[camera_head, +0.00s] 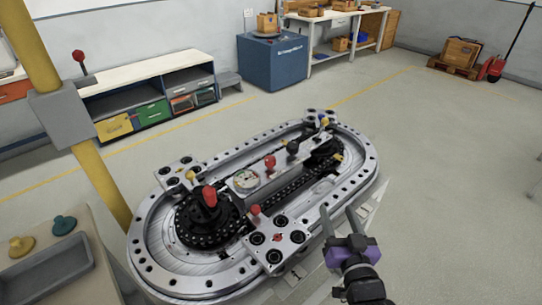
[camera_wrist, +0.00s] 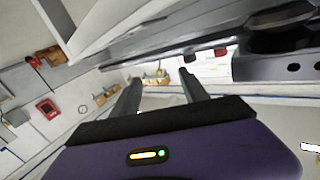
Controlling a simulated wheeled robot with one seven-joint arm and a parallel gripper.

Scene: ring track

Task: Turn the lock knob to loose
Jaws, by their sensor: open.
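The oval ring track (camera_head: 150,262) is a grey metal machine with bolt holes around its rim. A large red knob (camera_head: 209,196) stands on the black hub at its left end. A red knob (camera_head: 269,161) and a black knob (camera_head: 292,147) stand on the middle bar, near a round dial (camera_head: 246,180). A small red knob (camera_head: 255,210) is near the front plate. I cannot tell which one is the lock knob. My gripper (camera_head: 338,216) is open and empty, beside the track's front right edge. Its two fingers also show in the wrist view (camera_wrist: 160,82), with nothing between them.
A yellow post (camera_head: 88,170) rises left of the track. Shelves and a blue cabinet (camera_head: 272,62) stand behind.

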